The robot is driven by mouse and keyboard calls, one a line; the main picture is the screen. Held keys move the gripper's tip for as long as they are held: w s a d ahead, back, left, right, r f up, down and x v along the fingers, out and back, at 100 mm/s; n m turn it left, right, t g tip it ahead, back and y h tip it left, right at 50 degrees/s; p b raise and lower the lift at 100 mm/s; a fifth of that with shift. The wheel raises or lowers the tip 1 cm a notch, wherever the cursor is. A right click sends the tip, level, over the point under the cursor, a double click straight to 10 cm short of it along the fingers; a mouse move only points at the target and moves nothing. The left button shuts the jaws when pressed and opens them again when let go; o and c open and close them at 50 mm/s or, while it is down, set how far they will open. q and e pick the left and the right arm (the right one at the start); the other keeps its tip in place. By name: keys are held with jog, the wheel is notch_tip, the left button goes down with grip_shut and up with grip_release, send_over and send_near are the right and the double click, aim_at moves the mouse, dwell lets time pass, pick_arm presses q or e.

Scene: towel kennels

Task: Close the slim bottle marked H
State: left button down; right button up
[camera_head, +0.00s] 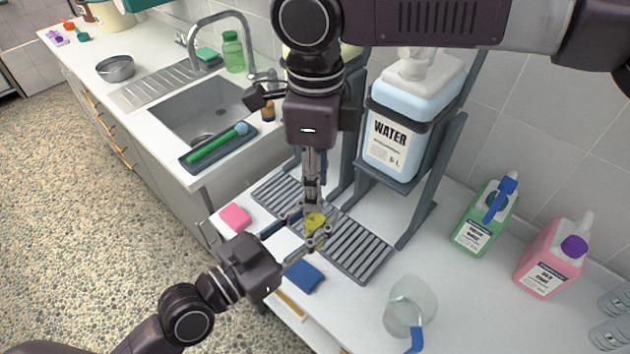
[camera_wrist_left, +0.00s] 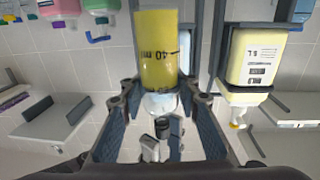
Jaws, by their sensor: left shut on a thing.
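A yellow bottle (camera_head: 315,222) stands over the grey drain grating. In the left wrist view the bottle (camera_wrist_left: 157,48) shows as a yellow body with a scale marked 40 and a pale clear neck; no H can be read. My left gripper (camera_head: 304,238) is shut on it, with fingers on both sides near the neck (camera_wrist_left: 160,103). My right gripper (camera_head: 312,190) points straight down above the bottle, its fingers close together. A small dark piece (camera_wrist_left: 162,128) shows by the neck between the grey fingertips; I cannot tell whether it is a cap.
A ribbed drain grating (camera_head: 365,250) lies under the bottle. A water canister (camera_head: 398,125) stands on a rack behind. Green (camera_head: 485,218) and pink (camera_head: 552,258) jugs and a clear jug (camera_head: 410,305) stand right. A pink sponge (camera_head: 235,217) and blue sponge (camera_head: 304,277) lie near the front.

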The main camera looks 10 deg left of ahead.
jog(key=shift+r, duration=0.1)
jog(key=shift+r, duration=2.2)
jog(key=shift+c, duration=0.5)
